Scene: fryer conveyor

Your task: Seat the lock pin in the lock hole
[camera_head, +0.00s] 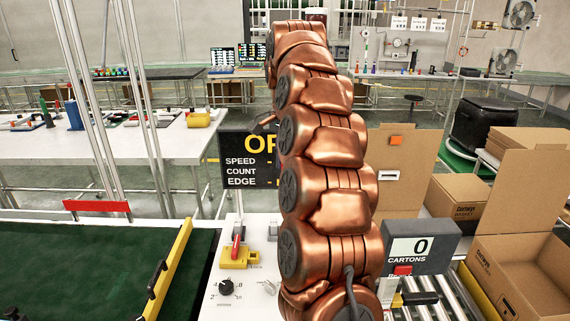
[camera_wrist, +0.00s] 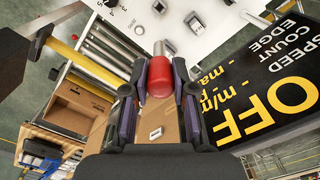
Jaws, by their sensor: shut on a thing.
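My gripper (camera_wrist: 160,70) is shut on the lock pin (camera_wrist: 161,82). In the wrist view its red grip sits between the two dark fingers, and a short metal shaft points away over the white control panel (camera_wrist: 225,12). The pin looks clear of the panel. In the head view my copper arm hides the gripper and the pin. A small round fitting (camera_wrist: 139,29) on the panel lies slightly left of the shaft's line. I cannot tell whether it is the lock hole.
A sign reading OFF (camera_wrist: 265,95) stands close on the right in the wrist view. In the head view, a yellow base with a red lever (camera_head: 236,256), a black knob (camera_head: 226,287) and a carton counter (camera_head: 420,247) stand around the panel. The green belt (camera_head: 70,265) is left.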

